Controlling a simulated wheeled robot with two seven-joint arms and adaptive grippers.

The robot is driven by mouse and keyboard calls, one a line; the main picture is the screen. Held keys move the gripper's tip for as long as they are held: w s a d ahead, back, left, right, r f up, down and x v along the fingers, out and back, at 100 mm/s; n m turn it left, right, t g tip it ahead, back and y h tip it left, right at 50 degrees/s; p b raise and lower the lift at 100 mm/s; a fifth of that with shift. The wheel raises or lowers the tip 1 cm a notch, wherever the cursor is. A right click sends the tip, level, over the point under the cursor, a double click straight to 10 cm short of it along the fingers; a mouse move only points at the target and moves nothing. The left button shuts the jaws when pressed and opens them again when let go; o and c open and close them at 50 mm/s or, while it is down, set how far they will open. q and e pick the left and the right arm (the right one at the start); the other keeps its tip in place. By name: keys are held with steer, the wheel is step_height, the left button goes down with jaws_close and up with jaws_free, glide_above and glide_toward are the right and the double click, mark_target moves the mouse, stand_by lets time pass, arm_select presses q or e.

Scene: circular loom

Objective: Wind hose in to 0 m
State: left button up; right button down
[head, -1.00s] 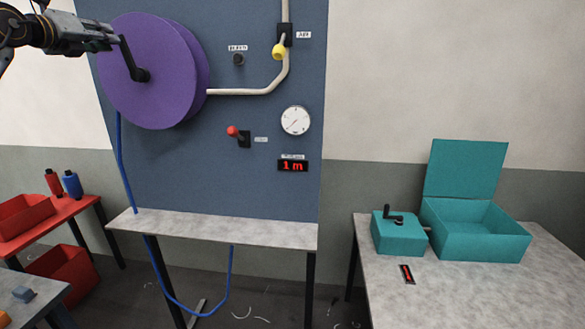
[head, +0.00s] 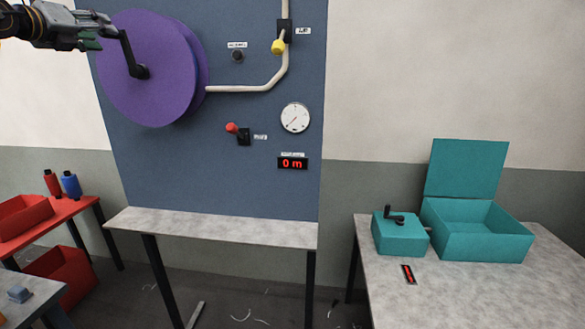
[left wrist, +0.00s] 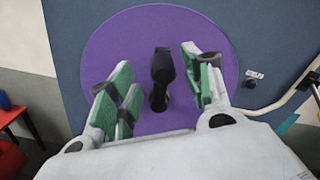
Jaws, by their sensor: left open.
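A purple hose reel (head: 165,90) is mounted on the blue-grey panel in the head view and fills the middle of the left wrist view (left wrist: 110,55). Its black crank (head: 130,55) points up and to the left from the hub. No blue hose hangs below the reel. The red display (head: 293,163) on the panel reads "0 m". My left gripper (head: 108,31) is at the outer end of the crank. In the left wrist view its green-padded fingers (left wrist: 162,88) are apart on both sides of the black crank handle (left wrist: 162,68). My right gripper is not in view.
The panel carries a red-knobbed lever (head: 233,128), a yellow-handled valve (head: 278,47), a gauge (head: 295,118) and a cream pipe (head: 245,89). A bare grey shelf (head: 215,228) stands below. A teal box (head: 485,240) with its lid up sits on the right table.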

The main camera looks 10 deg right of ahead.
arm_select(q)
steer(key=shift+b+v, duration=1.15)
steer(key=shift+v, duration=0.5)
steer(key=b+v, duration=0.1)
steer(key=v, duration=0.1)
steer(key=shift+s+a, duration=0.1)
steer(key=shift+s, duration=0.25)
